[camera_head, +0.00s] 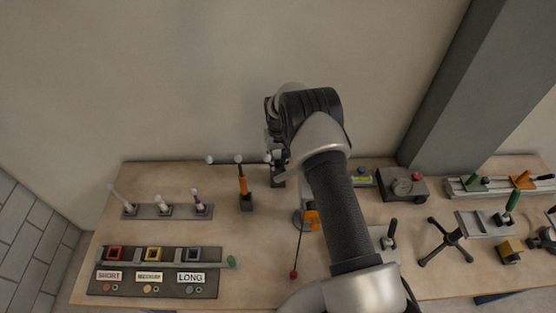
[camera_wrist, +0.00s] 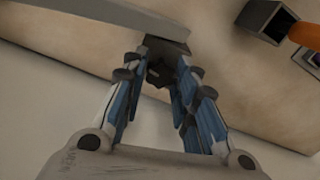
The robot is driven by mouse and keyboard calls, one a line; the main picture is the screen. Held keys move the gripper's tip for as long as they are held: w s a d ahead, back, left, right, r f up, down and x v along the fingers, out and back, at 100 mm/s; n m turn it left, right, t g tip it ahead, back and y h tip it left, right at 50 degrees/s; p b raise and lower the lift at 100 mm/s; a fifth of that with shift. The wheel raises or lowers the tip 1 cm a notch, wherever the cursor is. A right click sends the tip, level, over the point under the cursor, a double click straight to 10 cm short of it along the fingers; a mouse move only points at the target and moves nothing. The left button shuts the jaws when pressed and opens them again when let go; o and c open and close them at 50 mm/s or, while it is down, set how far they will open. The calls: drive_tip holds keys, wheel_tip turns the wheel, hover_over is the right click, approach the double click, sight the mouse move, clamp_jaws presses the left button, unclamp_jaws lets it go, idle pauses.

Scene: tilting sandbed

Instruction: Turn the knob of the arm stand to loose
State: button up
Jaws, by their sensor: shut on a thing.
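The arm stand (camera_head: 278,182) stands at the back of the bench, left of my arm and partly hidden by it. In the wrist view, a grey bar (camera_wrist: 120,13) meets a dark block at the top. The dark knob (camera_wrist: 158,72) is between my fingertips below that block. My gripper (camera_wrist: 160,80) is shut on it from both sides. In the head view, my gripper (camera_head: 275,145) is at the stand's top, mostly hidden. The knob's turn position cannot be read.
An orange-handled tool (camera_head: 243,184) stands in a dark holder close left of the stand. A thin rod with a red ball (camera_head: 294,274) is in front. Labelled trays (camera_head: 150,290) lie front left. A gauge box (camera_head: 402,187) is to the right. The wall is close behind.

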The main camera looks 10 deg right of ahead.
drive_tip(key=c, duration=0.4)
drive_tip(key=shift+n+b, duration=0.3)
drive_tip(key=n+b, duration=0.2)
drive_tip(key=n, duration=0.1)
drive_tip(key=shift+f+n+b, duration=0.1)
drive_tip(key=shift+n+b, duration=0.2)
drive_tip(key=shift+b, duration=0.1)
drive_tip(key=n+b, duration=0.2)
drive_tip(key=n, duration=0.3)
drive_tip(key=n+b, duration=0.1)
drive_tip(key=n, duration=0.5)
drive_tip(key=shift+b, duration=0.35)
drive_tip(key=n, duration=0.4)
drive_tip(key=shift+n+b, duration=0.3)
